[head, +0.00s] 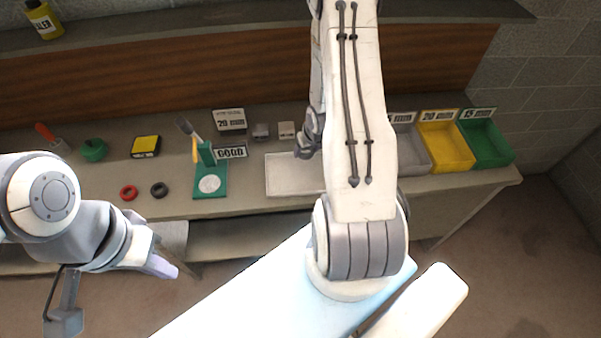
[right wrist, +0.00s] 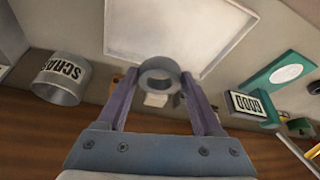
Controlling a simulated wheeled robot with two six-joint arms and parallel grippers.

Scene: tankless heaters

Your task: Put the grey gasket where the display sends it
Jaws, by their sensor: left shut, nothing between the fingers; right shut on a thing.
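The grey gasket (right wrist: 158,68) is a ring held between the fingertips of my right gripper (right wrist: 160,90), above the pale tray (right wrist: 180,25). A display (head: 229,119) shows a size in mm, first digit 2, second unclear. A lower display (head: 231,152) reads GOOD, as it does in the right wrist view (right wrist: 250,104). My left gripper (head: 162,266) is shut and empty, in front of the bench.
A grey bin (head: 412,150), a yellow 20 mm bin (head: 446,150) and a green 15 mm bin (head: 487,143) stand right. A SCRAP container (right wrist: 62,80) is near. A green gauge stand (head: 210,186), red ring (head: 128,192) and dark ring (head: 159,189) sit left.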

